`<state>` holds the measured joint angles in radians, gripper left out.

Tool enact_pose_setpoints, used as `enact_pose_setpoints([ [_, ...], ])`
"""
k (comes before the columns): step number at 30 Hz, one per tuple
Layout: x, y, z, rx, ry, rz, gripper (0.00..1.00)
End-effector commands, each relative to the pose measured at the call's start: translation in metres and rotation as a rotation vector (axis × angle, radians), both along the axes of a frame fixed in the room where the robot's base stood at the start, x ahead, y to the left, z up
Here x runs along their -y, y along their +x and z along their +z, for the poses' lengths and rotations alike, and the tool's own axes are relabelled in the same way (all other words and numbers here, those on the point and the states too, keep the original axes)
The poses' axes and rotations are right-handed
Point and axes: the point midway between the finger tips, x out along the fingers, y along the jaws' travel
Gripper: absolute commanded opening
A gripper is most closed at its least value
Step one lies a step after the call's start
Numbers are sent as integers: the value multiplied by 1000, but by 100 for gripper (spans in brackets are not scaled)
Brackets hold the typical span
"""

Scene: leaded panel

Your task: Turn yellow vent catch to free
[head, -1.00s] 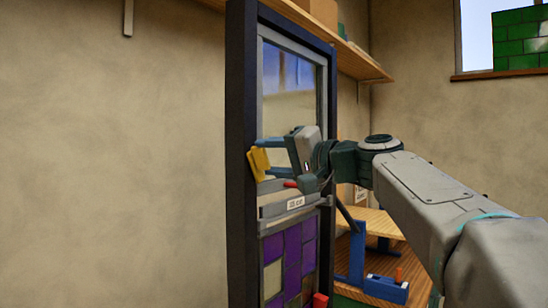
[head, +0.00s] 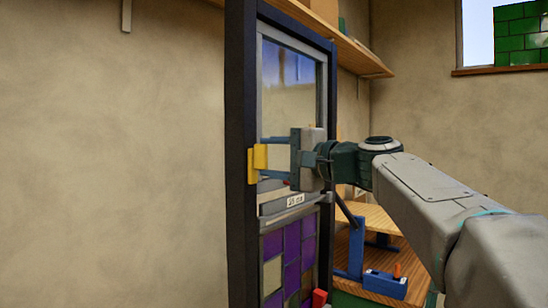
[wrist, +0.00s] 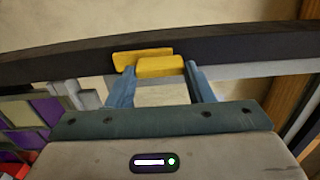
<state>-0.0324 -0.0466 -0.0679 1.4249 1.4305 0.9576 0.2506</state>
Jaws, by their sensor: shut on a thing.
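The yellow vent catch (head: 259,157) sits on the left upright of the dark-framed leaded panel (head: 241,90). My gripper (head: 266,158) reaches it from the right and is shut on it, one finger above and one below in the head view. In the wrist view the catch's raised yellow block (wrist: 160,66) lies between my two blue fingers, with its yellow plate (wrist: 128,56) behind on the dark frame. The catch looks upright in the head view. The fingertips partly hide its sides.
A grey rail with a small label (head: 295,200) crosses the panel below my gripper, above purple panes (head: 292,245). A wooden bench with a blue clamp (head: 385,284) stands behind right. A shelf (head: 355,58) runs above.

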Motion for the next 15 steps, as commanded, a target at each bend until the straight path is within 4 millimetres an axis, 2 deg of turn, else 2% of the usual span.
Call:
enact_pose_setpoints([
  [8, -1, 0, -1, -4, 0, 2, 24],
  [9, -1, 0, -1, -4, 0, 2, 56],
  [10, -1, 0, -1, -4, 0, 2, 64],
  [11, 0, 0, -1, -4, 0, 2, 69],
  [15, 0, 0, -1, -2, 0, 1, 69],
])
